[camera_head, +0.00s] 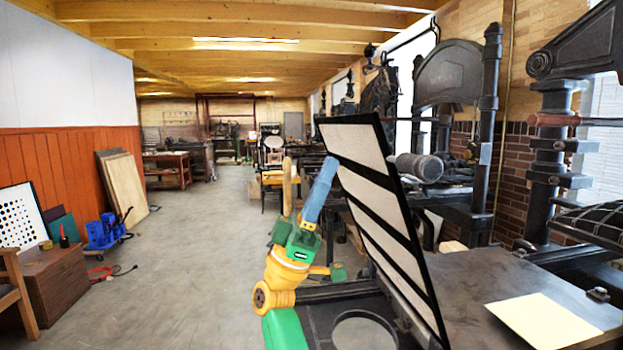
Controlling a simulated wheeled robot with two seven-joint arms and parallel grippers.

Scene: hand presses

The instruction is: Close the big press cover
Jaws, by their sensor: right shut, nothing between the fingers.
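The big press cover (372,185) is a black frame with pale panels and dark crossbars. It stands raised and tilted, hinged low by the press bed (465,282), with its top edge leaning to the left. My right gripper (329,168) has blue fingers that point up. It is shut and empty, just left of the cover, near the cover's upper left side. I cannot tell whether the fingers touch the cover. My left gripper is not in view.
A pale sheet (543,320) lies on the flat bed at the right. Black iron presses (484,130) stand behind along the brick wall. Open floor (200,245) lies to the left, with a blue cart (103,232) and a wooden box (52,285) beyond.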

